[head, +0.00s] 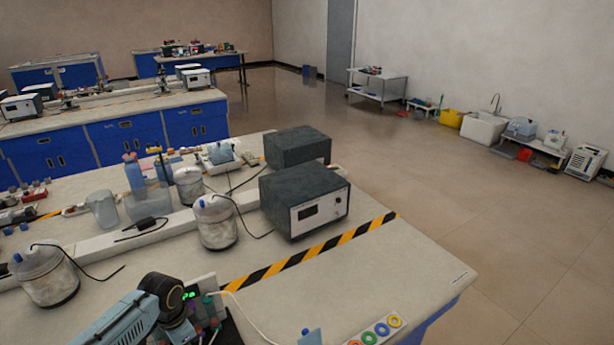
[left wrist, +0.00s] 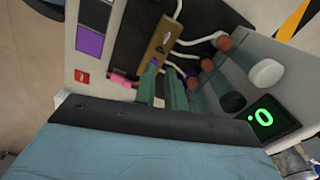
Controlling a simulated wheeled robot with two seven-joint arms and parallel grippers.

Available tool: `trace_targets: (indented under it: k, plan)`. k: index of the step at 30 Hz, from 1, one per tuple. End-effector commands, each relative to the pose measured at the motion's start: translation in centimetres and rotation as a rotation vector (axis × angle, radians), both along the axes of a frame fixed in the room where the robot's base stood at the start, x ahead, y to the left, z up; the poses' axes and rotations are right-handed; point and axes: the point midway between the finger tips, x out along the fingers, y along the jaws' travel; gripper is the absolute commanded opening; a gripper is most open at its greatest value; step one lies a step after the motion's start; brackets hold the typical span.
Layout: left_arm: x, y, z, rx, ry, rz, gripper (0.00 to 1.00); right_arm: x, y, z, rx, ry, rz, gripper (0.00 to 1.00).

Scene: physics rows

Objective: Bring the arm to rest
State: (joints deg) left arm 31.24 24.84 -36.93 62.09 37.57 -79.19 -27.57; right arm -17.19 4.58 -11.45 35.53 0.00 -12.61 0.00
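My left arm comes in at the bottom left of the head view, and its dark wrist joint (head: 168,295) is beside a bench instrument (head: 203,290) with a green display. In the left wrist view, my left gripper (left wrist: 162,88) shows two green fingers with a narrow gap between them, so it looks open. I see nothing clearly held. The fingertips are close in front of the instrument panel (left wrist: 230,60), which carries knobs, plugs and cables. Whether they touch it I cannot tell. The gripper itself is hidden in the head view. My right gripper is not in view.
On the bench (head: 370,275) stand a dark power unit (head: 305,198), a white canister (head: 215,222), another canister (head: 45,275) and a strip with coloured rings (head: 375,332). A white cable lies beside the instrument. The bench's right corner is clear.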

Motion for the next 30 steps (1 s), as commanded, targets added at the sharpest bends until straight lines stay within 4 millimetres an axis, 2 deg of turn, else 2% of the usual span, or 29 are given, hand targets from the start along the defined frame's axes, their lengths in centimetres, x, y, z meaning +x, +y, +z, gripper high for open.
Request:
trace_targets:
  k: [6,17,20,23,27,30]
  plan:
    - [0.0,0.0,1.2,0.000,0.000,0.001,0.12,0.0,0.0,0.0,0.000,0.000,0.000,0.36]
    - [-0.4,-0.4,1.1,-0.004,0.000,-0.002,0.12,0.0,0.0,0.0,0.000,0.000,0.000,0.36]
    - [-1.8,-2.3,0.4,-0.020,-0.004,-0.014,0.12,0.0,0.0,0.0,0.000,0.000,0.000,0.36]
    - [-4.5,-5.4,-0.3,-0.054,-0.020,-0.018,0.12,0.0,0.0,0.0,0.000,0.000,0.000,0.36]
    - [-9.3,-9.6,-0.1,-0.110,-0.063,0.020,0.12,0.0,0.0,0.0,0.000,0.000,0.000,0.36]
    - [-12.6,-11.3,1.0,-0.142,-0.102,0.082,0.12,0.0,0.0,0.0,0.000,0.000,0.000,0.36]
